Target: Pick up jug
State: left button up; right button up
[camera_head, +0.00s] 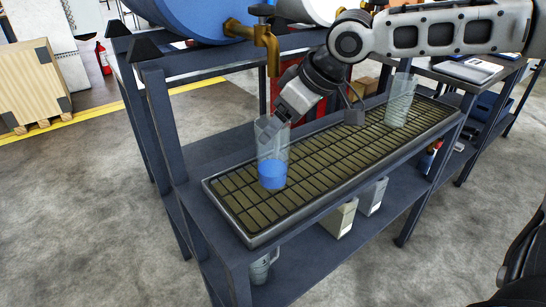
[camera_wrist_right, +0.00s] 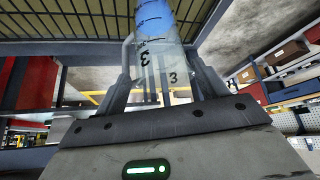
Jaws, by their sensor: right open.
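A clear jug (camera_head: 272,140) with blue liquid in its bottom stands upright on the slatted drip tray (camera_head: 228,212), at its near left end. My right gripper (camera_head: 273,122) comes in from the right and reaches the jug's upper part. In the right wrist view the jug (camera_wrist_right: 158,50), with its printed numbers and blue liquid, lies between the two open fingers of the gripper (camera_wrist_right: 165,82). I cannot tell if either finger touches it. My left gripper is not in view.
A second clear vessel (camera_head: 400,100) stands farther right on the tray. A brass tap (camera_head: 267,42) under a blue barrel (camera_head: 195,15) hangs above the tray's back. The lower shelf holds small boxes (camera_head: 340,217) and another vessel (camera_head: 262,268). The tray's middle is clear.

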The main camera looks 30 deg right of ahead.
jog(key=b+x, duration=0.1)
jog(key=x, duration=0.4)
jog(key=shift+a+f, duration=0.1)
jog(key=shift+f, duration=0.05)
jog(key=c, duration=0.8)
jog(key=shift+c, duration=0.5)
jog(key=shift+r, duration=0.2)
